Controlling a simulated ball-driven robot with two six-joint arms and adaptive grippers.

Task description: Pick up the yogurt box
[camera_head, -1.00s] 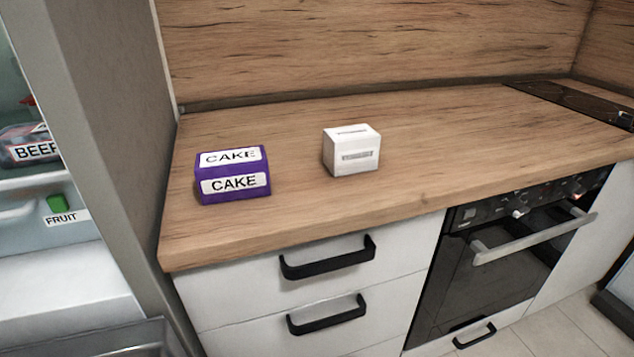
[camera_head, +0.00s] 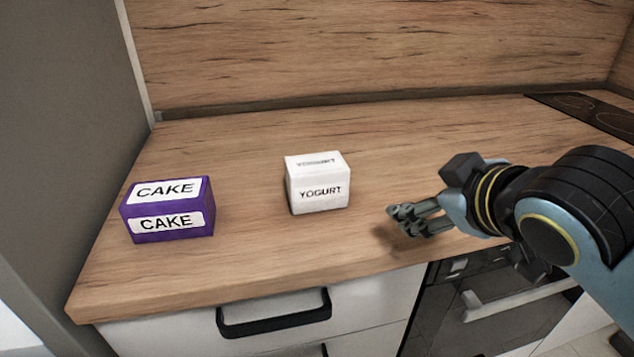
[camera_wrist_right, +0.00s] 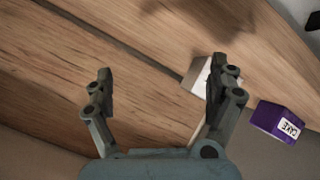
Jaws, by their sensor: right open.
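The yogurt box (camera_head: 319,184) is a small white box labelled YOGURT, standing on the wooden countertop in the head view. My right gripper (camera_head: 398,220) is to the right of it, over the counter, apart from it, with its fingers pointing left. In the right wrist view the gripper (camera_wrist_right: 157,85) is open with nothing between its fingers. There the white yogurt box (camera_wrist_right: 197,75) is partly hidden behind the right-hand finger. My left gripper is not in view.
A purple cake box (camera_head: 166,209) stands left of the yogurt box; it also shows in the right wrist view (camera_wrist_right: 281,121). The counter (camera_head: 250,150) is clear between the boxes. A wooden splashback (camera_head: 380,50) rises behind. A black hob (camera_head: 590,112) lies at the far right.

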